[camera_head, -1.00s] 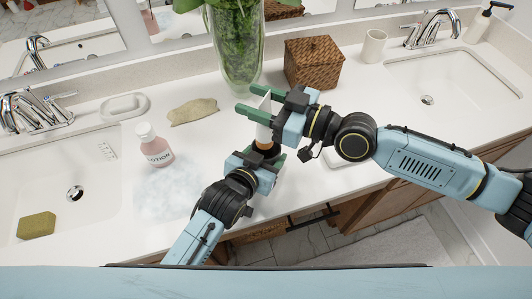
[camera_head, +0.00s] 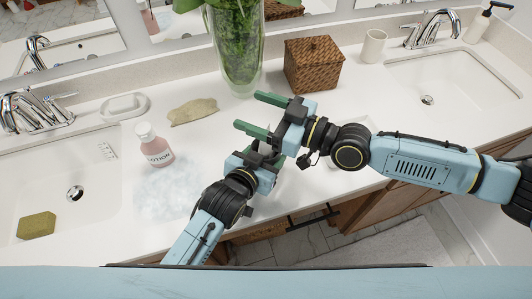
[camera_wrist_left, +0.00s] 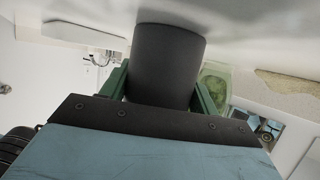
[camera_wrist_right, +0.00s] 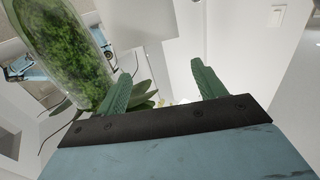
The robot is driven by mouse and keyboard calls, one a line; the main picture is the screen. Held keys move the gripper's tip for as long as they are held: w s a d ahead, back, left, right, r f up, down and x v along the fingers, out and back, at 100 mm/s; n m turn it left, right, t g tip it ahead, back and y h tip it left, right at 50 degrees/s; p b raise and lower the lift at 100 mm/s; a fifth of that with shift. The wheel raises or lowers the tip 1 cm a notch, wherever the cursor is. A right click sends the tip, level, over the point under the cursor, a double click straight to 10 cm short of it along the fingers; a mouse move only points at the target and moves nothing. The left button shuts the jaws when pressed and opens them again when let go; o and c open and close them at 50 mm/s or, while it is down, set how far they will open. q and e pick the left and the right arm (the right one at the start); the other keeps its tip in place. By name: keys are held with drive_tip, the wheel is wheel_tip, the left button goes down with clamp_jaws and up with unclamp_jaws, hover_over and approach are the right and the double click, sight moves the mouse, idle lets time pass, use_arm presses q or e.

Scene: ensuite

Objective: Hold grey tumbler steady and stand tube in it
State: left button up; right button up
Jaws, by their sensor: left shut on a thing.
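The grey tumbler (camera_wrist_left: 165,65) shows in the left wrist view as a dark cylinder between the green fingers of my left gripper (camera_wrist_left: 160,90), which is shut on it. In the head view, my left gripper (camera_head: 258,155) is low over the counter's front part, and the right gripper hides the tumbler there. My right gripper (camera_head: 252,112) is just above and beyond it, fingers spread, with bare counter between them. The right wrist view also shows the fingers apart and empty (camera_wrist_right: 163,88). I cannot make out the tube in any current view; whether it stands in the tumbler is hidden.
A glass vase (camera_head: 238,50) with greenery and a wicker box (camera_head: 313,64) stand behind my right gripper. A pink lotion bottle (camera_head: 155,148) stands left of my left gripper, with a beige cloth-like item (camera_head: 193,112) behind. Sinks lie on both sides.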

drive_tip(key=shift+d, duration=0.1)
drive_tip(key=v, duration=1.2)
use_arm(q)
drive_tip(key=o, duration=1.2)
drive_tip(key=shift+s, duration=0.1)
drive_tip(key=v, duration=1.2)
drive_tip(key=shift+a, duration=0.1)
